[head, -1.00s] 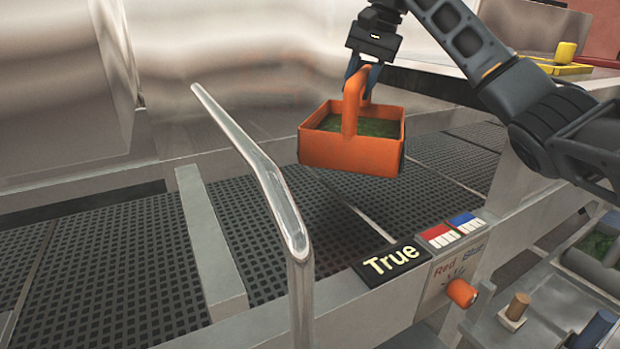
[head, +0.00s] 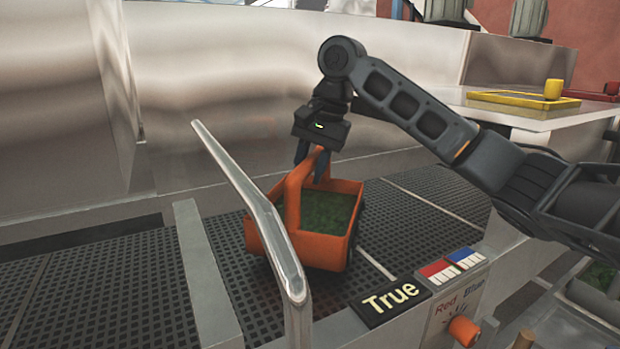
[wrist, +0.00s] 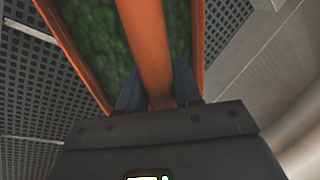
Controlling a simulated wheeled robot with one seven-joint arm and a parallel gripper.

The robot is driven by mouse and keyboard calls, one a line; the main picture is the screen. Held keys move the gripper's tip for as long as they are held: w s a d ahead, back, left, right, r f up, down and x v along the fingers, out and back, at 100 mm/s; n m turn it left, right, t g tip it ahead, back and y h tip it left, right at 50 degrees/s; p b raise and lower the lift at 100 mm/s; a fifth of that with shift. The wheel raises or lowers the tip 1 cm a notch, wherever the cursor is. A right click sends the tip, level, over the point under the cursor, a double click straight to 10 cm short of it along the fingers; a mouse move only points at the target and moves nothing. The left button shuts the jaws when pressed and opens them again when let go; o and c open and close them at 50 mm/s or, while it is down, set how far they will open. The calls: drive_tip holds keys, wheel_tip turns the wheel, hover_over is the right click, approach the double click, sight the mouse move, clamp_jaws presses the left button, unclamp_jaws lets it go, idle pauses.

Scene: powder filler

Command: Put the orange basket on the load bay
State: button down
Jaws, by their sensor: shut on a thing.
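The orange basket (head: 322,250) holds green material and is at the perforated grey bay surface (head: 400,215), behind the bent metal rail, which hides part of its left side. My gripper (head: 312,172) is shut on the basket's handle from above. In the wrist view the handle (wrist: 147,45) runs between the fingers (wrist: 160,92), with the green contents on both sides. The basket looks level and low over the bay. I cannot tell whether its underside touches the surface.
The bent metal rail (head: 255,205) stands in front of the basket. A yellow tray (head: 515,101) lies on a table at the back right. Bay surface right of the basket is clear.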

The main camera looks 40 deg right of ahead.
wheel_tip(320, 180, down, 2)
drive_tip(key=shift+f+b, duration=0.15)
drive_tip(key=shift+b, duration=0.5)
drive_tip(key=c, duration=0.8)
unclamp_jaws()
drive_tip(key=shift+f, duration=0.1)
drive_tip(key=b+v, duration=0.1)
drive_tip(key=v, duration=1.1)
drive_tip(key=shift+s, duration=0.1)
